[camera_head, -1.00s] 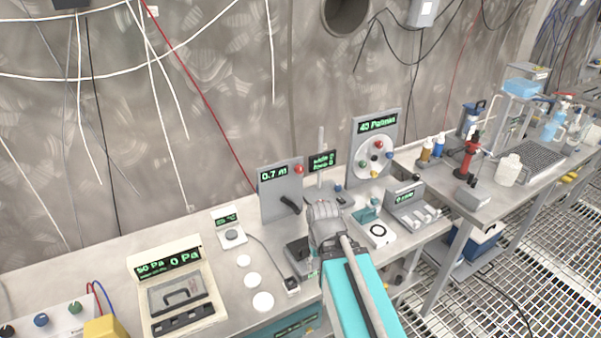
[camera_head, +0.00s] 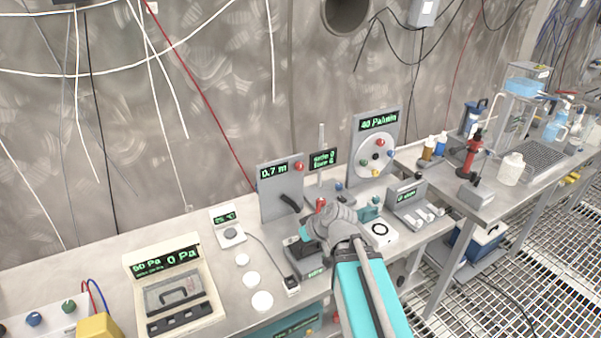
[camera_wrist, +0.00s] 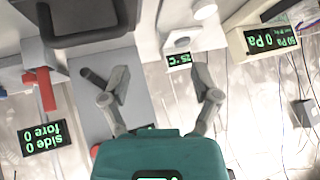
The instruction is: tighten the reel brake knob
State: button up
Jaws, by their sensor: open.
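The reel panel (camera_head: 277,198) is an upright grey plate with a green "0.7 m" display. A red knob (camera_head: 299,167), which looks like the brake knob, sits at its upper right corner. A dark crank handle (camera_head: 290,203) is lower on the plate. The wrist view is upside down; there the red knob (camera_wrist: 95,150) is partly hidden by my teal gripper body. The crank (camera_wrist: 95,78) shows beside the left finger. My gripper (camera_wrist: 160,97) is open and empty, its fingers spread before the panel. In the head view its fingers are hard to make out.
A joystick with a red handle (camera_head: 320,204) stands close to my arm, by a "side / fore" display (camera_head: 322,159). A dial panel (camera_head: 374,150) stands to the right. A gauge case (camera_head: 172,285) and several white discs lie left on the bench.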

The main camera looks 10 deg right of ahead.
jog(key=w+d+r+n+t+y+b, duration=0.2)
jog(key=w+d+r+t+b, duration=0.1)
jog(key=w+r+t, duration=0.3)
jog(key=m+t+h+b, duration=0.1)
jog(key=m+t+h, duration=0.15)
jog(key=t, duration=0.35)
send_near(301, 168)
jog(key=s, duration=0.2)
jog(key=s+d, duration=0.1)
jog(key=shift+s+r+n+h, duration=0.25)
jog(key=shift+n, duration=0.1)
jog(key=shift+a, duration=0.1)
jog(key=shift+f+x, duration=0.2)
jog(key=shift+x, duration=6.7)
jog(key=shift+a, duration=0.1)
grip_shut()
